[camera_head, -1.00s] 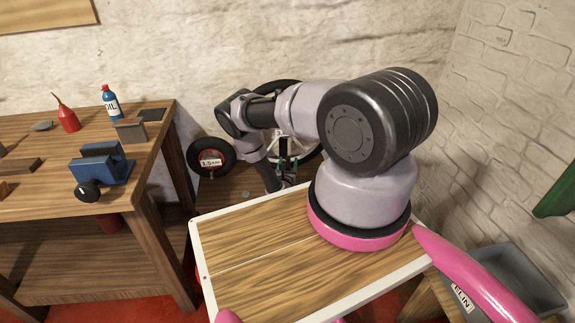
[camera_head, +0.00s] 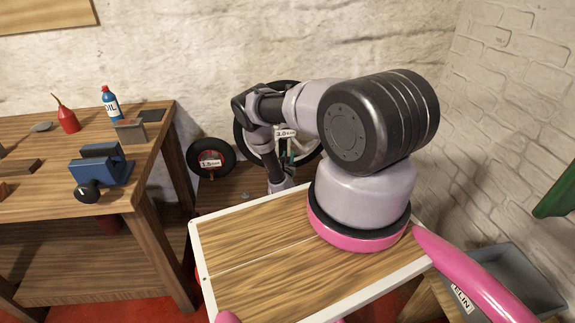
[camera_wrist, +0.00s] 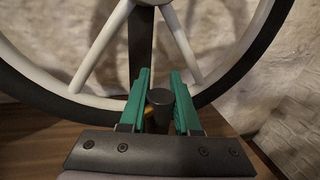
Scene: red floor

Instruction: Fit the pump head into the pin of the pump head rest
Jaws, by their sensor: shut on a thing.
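In the wrist view my gripper (camera_wrist: 160,88) has its two green fingers shut on a dark grey cylindrical piece (camera_wrist: 159,97), which looks like the pump head. A small yellow part shows beside it, and its lower end is hidden by the gripper body. In the head view my gripper (camera_head: 286,157) is small and partly hidden, in front of the large wheel by the wall. I cannot make out the pump head rest or its pin in either view.
The large wheel (camera_head: 241,140) bears a 3.0 label (camera_head: 285,133). A smaller wheel (camera_head: 194,158) with a 1.5 label stands left of it. A workbench (camera_head: 150,165) with a blue vise (camera_head: 101,166) is at left. A grey bin (camera_head: 515,270) is at right.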

